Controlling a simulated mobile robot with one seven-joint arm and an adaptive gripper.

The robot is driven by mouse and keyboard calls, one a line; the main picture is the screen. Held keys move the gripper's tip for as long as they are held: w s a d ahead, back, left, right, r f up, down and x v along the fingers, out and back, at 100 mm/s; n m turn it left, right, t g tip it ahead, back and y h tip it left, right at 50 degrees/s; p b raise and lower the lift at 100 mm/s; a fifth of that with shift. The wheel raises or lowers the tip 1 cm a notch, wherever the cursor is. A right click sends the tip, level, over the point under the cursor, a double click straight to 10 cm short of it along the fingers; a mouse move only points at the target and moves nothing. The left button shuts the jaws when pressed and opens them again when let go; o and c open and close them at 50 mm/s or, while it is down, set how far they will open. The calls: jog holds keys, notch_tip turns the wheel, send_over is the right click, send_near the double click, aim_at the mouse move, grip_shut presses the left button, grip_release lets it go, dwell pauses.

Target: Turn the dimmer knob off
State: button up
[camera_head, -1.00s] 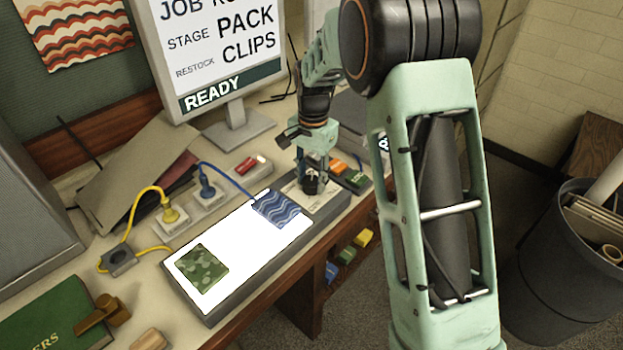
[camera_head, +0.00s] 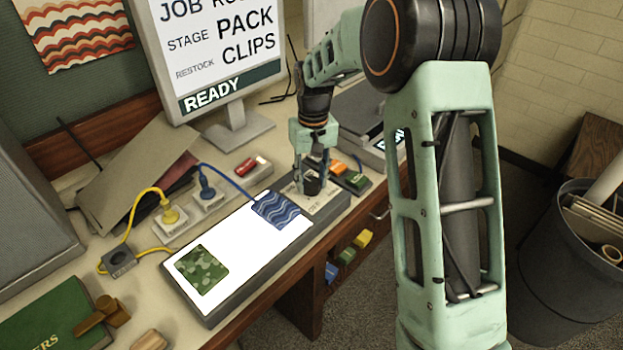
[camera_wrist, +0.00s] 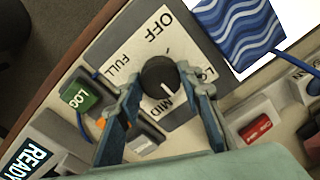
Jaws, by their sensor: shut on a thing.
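The round black dimmer knob (camera_wrist: 158,76) sits on a pale plate (camera_wrist: 135,48) marked OFF, LO, MID and FULL. Its white pointer line is toward MID in the wrist view. In the head view the knob (camera_head: 311,187) is at the far right end of the light box (camera_head: 215,318). My gripper (camera_wrist: 166,86) is shut on the knob, one finger on each side. In the head view my gripper (camera_head: 311,180) points down over the plate, and its fingers partly hide the knob.
A blue wavy sheet (camera_head: 276,209) and a green patterned sheet (camera_head: 202,269) lie on the lit panel. A power strip with a red switch (camera_head: 247,165) and plugs runs behind.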

jog(key=n+p, duration=0.1)
jog(key=n, duration=0.5)
jog(key=n+p, duration=0.1)
jog(key=n, duration=0.5)
jog(key=shift+w+r, duration=0.1)
jog(key=n+p, duration=0.2)
jog(key=n, duration=0.4)
jog(key=n+p, duration=0.2)
jog(key=n, duration=0.3)
jog(key=shift+n, duration=0.4)
jog(key=o, duration=1.1)
